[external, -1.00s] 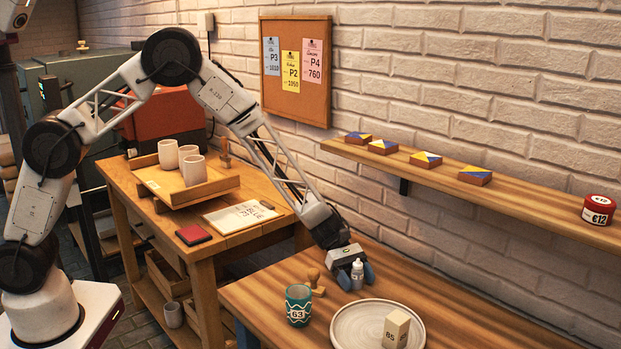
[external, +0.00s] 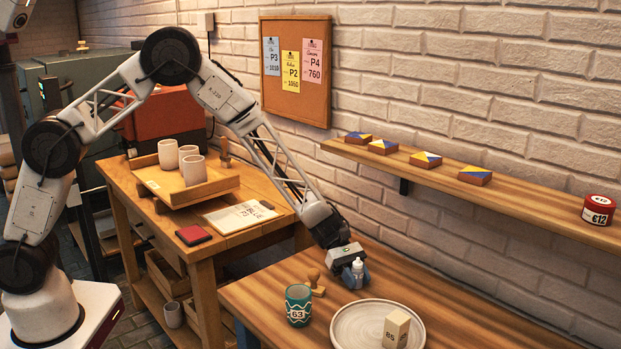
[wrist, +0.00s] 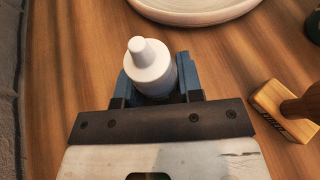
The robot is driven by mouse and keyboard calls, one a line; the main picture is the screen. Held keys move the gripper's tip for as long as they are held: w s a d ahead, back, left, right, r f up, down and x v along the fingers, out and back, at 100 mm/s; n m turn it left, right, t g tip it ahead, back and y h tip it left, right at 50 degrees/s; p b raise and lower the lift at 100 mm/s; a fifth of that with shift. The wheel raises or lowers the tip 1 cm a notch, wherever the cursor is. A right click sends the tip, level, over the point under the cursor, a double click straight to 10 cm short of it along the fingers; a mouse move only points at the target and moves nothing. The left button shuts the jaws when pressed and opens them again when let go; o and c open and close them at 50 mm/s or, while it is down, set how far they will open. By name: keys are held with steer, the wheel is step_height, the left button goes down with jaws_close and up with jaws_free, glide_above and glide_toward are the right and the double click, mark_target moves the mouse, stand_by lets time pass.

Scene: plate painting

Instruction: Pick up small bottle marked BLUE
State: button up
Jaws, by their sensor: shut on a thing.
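A small white bottle (external: 357,271) with a pointed nozzle stands upright at the back of the near table. In the wrist view the bottle (wrist: 150,68) sits between the two blue fingers of my gripper (wrist: 160,80). My gripper also shows in the external view (external: 356,274), shut around the bottle at table height. I cannot read any marking on the bottle, and its lower part is partly hidden by the fingers.
A white plate (external: 345,337) with a cream block (external: 396,329) marked 85 lies in front of the bottle. The table to the right is clear.

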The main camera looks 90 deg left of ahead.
step_height(320, 180, up, 10)
steer(key=shift+f, duration=0.1)
stand_by(0.5)
stand_by(0.5)
